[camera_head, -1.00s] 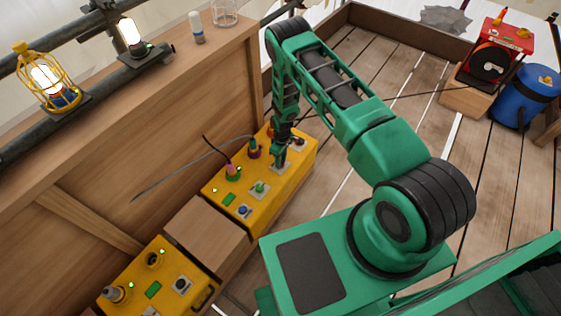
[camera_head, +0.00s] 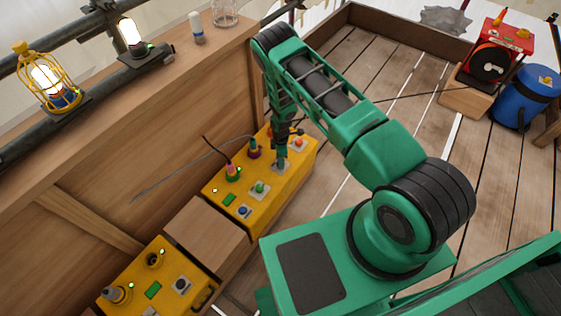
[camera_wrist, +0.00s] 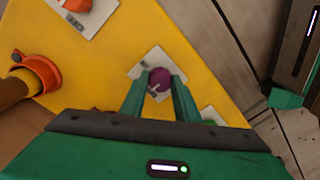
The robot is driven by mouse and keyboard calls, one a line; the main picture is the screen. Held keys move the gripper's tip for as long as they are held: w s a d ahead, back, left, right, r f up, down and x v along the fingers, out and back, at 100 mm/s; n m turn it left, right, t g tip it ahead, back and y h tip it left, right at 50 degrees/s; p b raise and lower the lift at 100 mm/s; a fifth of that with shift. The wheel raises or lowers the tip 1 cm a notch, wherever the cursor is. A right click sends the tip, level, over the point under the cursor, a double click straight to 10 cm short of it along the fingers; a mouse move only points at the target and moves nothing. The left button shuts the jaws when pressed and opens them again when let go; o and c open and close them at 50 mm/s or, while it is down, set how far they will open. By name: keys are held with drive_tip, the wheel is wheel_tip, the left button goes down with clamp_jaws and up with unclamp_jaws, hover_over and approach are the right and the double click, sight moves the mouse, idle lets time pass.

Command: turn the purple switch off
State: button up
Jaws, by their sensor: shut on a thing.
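The purple switch (camera_wrist: 160,78) is a round knob on a pale square plate (camera_wrist: 146,63) on the yellow box (camera_wrist: 112,45). In the wrist view my gripper (camera_wrist: 159,86) has one finger on each side of the knob, shut on it. A pale mark shows on the knob's near side. In the head view my gripper (camera_head: 281,160) reaches down to the yellow box (camera_head: 262,206) near its far end, and hides the purple knob.
An orange switch (camera_head: 298,142) sits farther along the box, with green (camera_head: 259,187) and blue (camera_head: 243,211) ones nearer. Plugs with cables stand at the box's left edge. A second yellow box (camera_head: 170,270) is nearer.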

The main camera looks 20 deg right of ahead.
drive_tip(key=shift+w+d, duration=0.1)
idle(0.3)
drive_tip(key=o, duration=1)
drive_tip(key=shift+o, duration=0.2)
drive_tip(key=shift+r, duration=0.1)
wheel_tip(320, 180, up, 11)
drive_tip(key=shift+w+f, duration=0.2)
drive_tip(key=shift+w, duration=0.05)
